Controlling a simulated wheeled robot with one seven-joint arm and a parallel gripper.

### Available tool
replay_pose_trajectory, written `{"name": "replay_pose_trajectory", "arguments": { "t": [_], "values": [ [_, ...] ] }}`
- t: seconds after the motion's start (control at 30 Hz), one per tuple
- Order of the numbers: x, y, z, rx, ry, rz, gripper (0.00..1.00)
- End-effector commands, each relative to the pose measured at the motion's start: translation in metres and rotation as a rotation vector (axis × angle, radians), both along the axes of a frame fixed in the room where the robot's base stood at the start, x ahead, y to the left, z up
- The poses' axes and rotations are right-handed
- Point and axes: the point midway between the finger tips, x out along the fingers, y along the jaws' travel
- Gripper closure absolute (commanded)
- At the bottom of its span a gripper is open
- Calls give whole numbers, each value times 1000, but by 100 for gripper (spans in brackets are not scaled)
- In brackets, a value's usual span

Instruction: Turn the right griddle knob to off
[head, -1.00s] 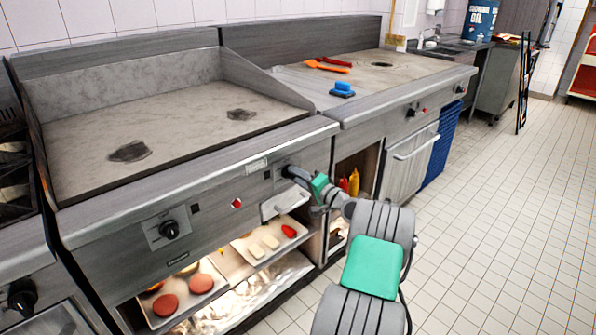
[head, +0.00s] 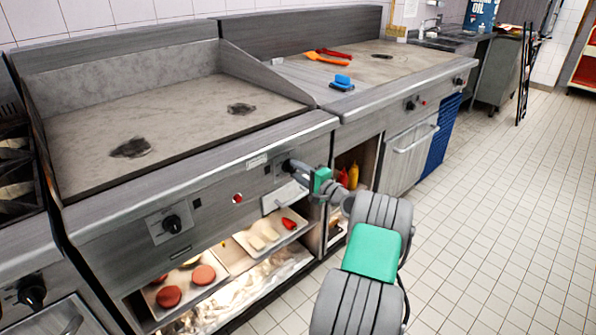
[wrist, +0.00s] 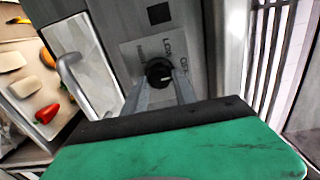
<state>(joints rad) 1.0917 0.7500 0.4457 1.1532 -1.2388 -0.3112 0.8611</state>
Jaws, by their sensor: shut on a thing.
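The right griddle knob (wrist: 158,73) is a round black knob on a light plate on the griddle's front panel. In the wrist view the plate carries printed letters around the knob, including "Low"; the exact pointer setting is too small to tell. My gripper (wrist: 160,88) is shut on the knob, one finger on each side of it. In the head view my gripper (head: 297,169) reaches the right end of the griddle front and largely hides this knob. The left griddle knob (head: 172,223) is black and stands apart on the same front.
The griddle (head: 90,122) has a flat top with two dark stains. Below are trays with patties (head: 168,296) and a red pepper (head: 288,223). Open tiled floor (head: 480,230) lies at the right.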

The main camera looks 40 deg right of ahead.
Motion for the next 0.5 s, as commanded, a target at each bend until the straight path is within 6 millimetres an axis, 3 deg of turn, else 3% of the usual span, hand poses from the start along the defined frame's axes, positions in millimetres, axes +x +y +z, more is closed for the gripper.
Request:
{"name": "replay_pose_trajectory", "arguments": {
  "t": [0.13,0.17,0.4,0.5],
  "values": [
    [-1,0,-2,2,2,-1,100],
    [-1,0,-2,2,2,-1,65],
    [0,0,-1,0,1,0,46],
    [0,0,0,0,1,0,46]
  ]
}}
